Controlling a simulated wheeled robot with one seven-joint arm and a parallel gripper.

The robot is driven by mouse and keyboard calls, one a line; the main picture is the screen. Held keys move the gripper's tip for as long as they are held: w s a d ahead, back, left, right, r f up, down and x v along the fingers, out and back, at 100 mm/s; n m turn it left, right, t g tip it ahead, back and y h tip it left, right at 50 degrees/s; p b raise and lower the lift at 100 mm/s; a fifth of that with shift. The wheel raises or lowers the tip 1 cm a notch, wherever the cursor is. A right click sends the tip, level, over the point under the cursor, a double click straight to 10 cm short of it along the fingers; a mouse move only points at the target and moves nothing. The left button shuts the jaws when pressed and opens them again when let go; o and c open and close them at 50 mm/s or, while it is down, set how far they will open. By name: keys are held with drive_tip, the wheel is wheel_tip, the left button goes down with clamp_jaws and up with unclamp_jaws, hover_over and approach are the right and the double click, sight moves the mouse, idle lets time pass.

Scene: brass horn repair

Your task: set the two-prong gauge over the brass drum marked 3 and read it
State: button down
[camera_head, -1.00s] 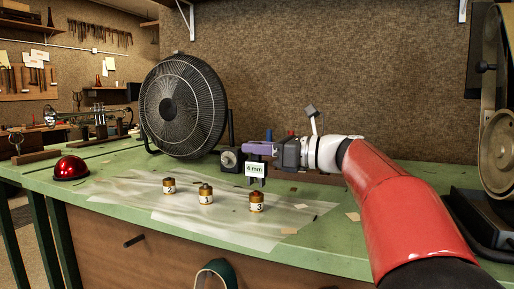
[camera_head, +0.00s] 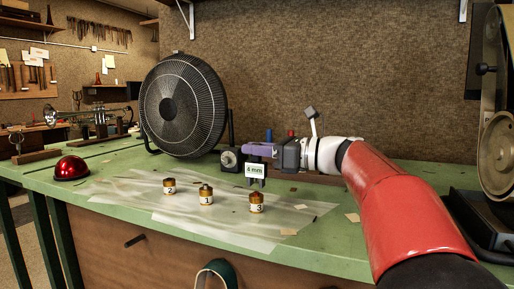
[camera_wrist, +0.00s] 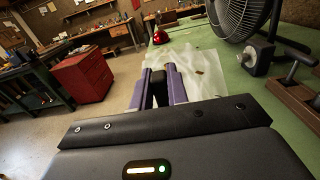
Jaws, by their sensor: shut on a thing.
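My gripper (camera_head: 258,150) has purple fingers and is shut on the two-prong gauge (camera_head: 256,170), whose white face reads "4 mm". Its dark prongs point down, directly above the brass drum marked 3 (camera_head: 256,203); a small gap seems to show between prongs and drum. The drum stands upright on the clear sheet. The brass drum marked 1 (camera_head: 206,195) and the brass drum marked 2 (camera_head: 169,187) stand to its left. In the wrist view the purple fingers (camera_wrist: 160,88) close on a dark block of the gauge (camera_wrist: 157,88); the drums are hidden there.
The clear sheet (camera_head: 130,200) lies on the green bench (camera_head: 340,235) with paper scraps. A black fan (camera_head: 183,105) and a small dial device (camera_head: 231,159) stand behind. A red dome (camera_head: 71,168) sits at left, a belt machine (camera_head: 495,150) at right.

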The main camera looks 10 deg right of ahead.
drive_tip(key=shift+f+b, duration=0.7)
drive_tip(key=shift+f, duration=0.35)
idle(0.9)
idle(0.7)
drive_tip(key=shift+r+p, duration=1.3)
drive_tip(key=shift+r, duration=1.2)
